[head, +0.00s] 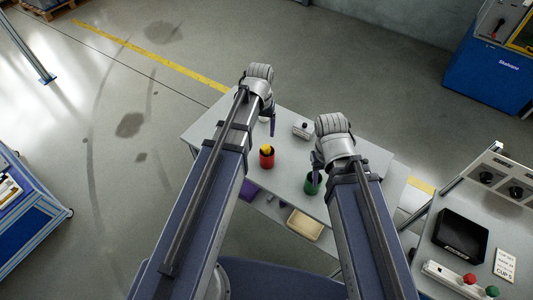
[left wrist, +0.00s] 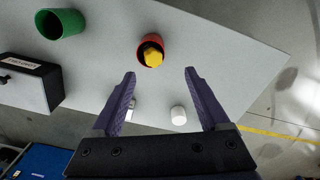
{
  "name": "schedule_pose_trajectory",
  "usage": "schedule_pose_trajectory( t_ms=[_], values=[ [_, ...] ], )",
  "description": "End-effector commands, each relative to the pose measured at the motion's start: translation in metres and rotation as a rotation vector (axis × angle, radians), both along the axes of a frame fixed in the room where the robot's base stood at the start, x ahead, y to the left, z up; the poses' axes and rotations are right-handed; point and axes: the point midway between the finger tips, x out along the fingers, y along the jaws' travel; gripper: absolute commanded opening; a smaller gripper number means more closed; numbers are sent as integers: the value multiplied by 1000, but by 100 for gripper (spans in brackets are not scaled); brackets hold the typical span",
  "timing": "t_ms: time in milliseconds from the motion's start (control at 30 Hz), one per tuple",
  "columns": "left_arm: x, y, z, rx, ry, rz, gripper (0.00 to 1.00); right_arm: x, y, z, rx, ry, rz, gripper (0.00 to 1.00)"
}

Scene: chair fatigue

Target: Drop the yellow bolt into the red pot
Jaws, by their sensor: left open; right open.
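The red pot (head: 267,161) stands on the grey table in the head view, between my two arms. The yellow bolt (head: 266,149) sits in its mouth with its top showing. In the left wrist view the red pot (left wrist: 141,52) and the yellow bolt (left wrist: 153,55) are beyond the fingertips. My left gripper (head: 268,122) is above the table, apart from the pot. It is open and empty in the left wrist view (left wrist: 160,72). My right gripper (head: 315,175) is near the green pot; its fingers are partly hidden in the head view.
A green pot (head: 311,184) stands by the right gripper. A box with a black-and-white face (left wrist: 32,84) and a white cylinder (left wrist: 178,115) are also on the table. A bench with a black tray (head: 460,236) is at the right. Bare table (left wrist: 225,60) surrounds the red pot.

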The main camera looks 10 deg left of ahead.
Motion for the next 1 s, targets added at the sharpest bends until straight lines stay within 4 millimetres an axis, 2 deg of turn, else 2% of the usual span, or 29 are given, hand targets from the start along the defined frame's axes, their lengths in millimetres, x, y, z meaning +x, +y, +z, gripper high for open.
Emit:
schedule_pose_trajectory(
  t_ms=[33, 200, 700, 767, 1000],
  values=[
    [0, 0, 15, 0, 0, 0, 79, 0, 0, 15, 0, 0, 0, 50],
    [0, 0, 29, 0, 0, 0, 79, 0, 0, 29, 0, 0, 0, 50],
    [-3, -2, 28, 1, 1, -5, 79, 0, 0, 28, 0, 0, 0, 50],
    [-12, -11, 24, 6, 4, -28, 79, 0, 0, 24, 0, 0, 0, 50],
    [-97, -77, -4, 63, 30, -240, 79, 0, 0, -5, 0, 0, 0, 50]
  ],
)
